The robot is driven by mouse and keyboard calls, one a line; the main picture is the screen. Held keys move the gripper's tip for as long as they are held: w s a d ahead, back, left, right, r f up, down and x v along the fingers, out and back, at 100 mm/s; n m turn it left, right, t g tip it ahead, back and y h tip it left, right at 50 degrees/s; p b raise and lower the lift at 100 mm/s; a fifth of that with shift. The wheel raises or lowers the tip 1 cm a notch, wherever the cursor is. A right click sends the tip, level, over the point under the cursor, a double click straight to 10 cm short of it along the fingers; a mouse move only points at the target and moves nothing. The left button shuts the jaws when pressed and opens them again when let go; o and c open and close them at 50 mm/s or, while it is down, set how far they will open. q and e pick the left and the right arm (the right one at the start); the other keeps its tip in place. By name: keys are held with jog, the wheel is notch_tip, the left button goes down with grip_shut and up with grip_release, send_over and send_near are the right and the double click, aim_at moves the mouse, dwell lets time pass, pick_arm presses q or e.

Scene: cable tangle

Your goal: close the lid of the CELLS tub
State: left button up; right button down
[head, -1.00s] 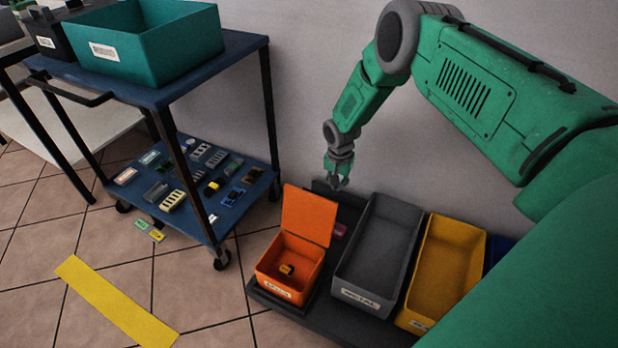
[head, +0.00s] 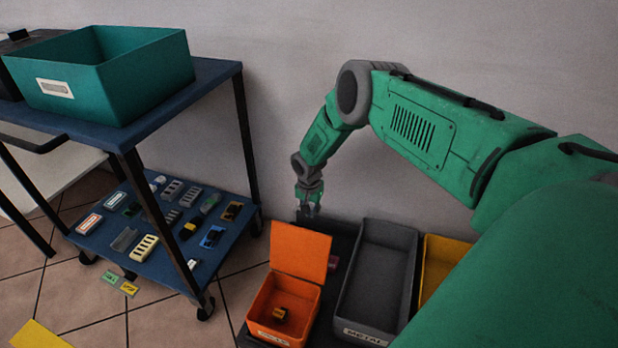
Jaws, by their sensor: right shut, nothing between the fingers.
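The orange CELLS tub (head: 285,324) stands on a dark low platform with its lid (head: 300,251) standing up open at the back edge. A small dark and orange item (head: 280,313) lies inside it. The label on its front is too blurred to read surely. My right gripper (head: 308,212) points down behind the raised lid, close above its top edge in the picture. It is shut and empty. I cannot tell whether it touches the lid. My left gripper is out of view.
A grey METAL bin (head: 375,285) stands right of the tub, and a yellow bin (head: 440,262) beyond it is partly hidden by my arm. A blue cart (head: 215,72) at left carries a teal bin (head: 120,85) and several small parts below. The wall is close behind.

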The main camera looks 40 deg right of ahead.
jog(key=a, duration=0.1)
jog(key=s+a, duration=0.1)
jog(key=a, duration=0.1)
jog(key=shift+s+a+f, duration=0.15)
jog(key=shift+s+f, duration=0.2)
jog(key=shift+f, duration=0.05)
